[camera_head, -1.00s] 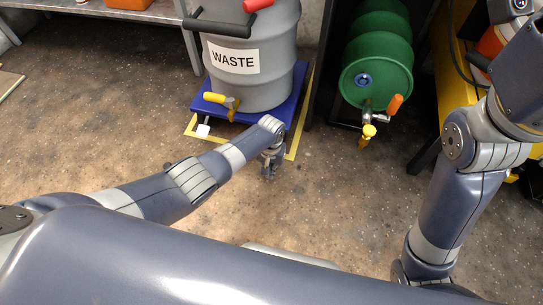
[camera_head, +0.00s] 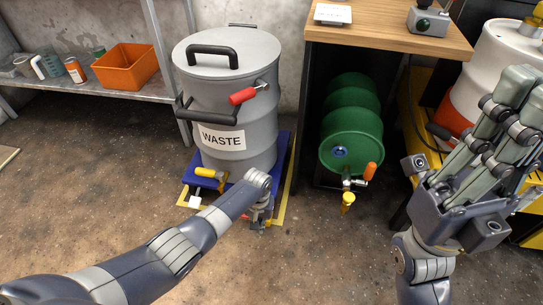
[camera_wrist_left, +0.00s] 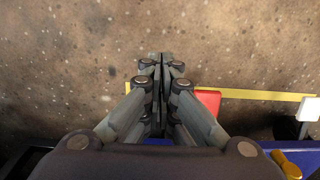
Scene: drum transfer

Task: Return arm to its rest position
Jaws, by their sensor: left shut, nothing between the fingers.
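My left arm reaches in from the lower left in the head view. Its gripper (camera_head: 262,218) points down at the front right corner of the blue platform (camera_head: 286,150) under the waste drum. In the left wrist view the left gripper (camera_wrist_left: 163,62) is shut and empty, its fingers together above bare floor. My right gripper (camera_head: 505,105) is raised at the right of the head view, fingers up. Its fingertip gap is not clear. The grey waste drum (camera_head: 254,150) stands upright, with a red-handled lever (camera_head: 242,96) and a yellow-handled tap (camera_head: 207,173).
A green drum (camera_head: 352,152) lies under the wooden table (camera_head: 384,30), its tap facing out. A shelf (camera_head: 108,91) with an orange bin (camera_head: 126,66) stands at left. A white and red drum (camera_head: 485,65) is behind my right gripper. Floor at front centre is clear.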

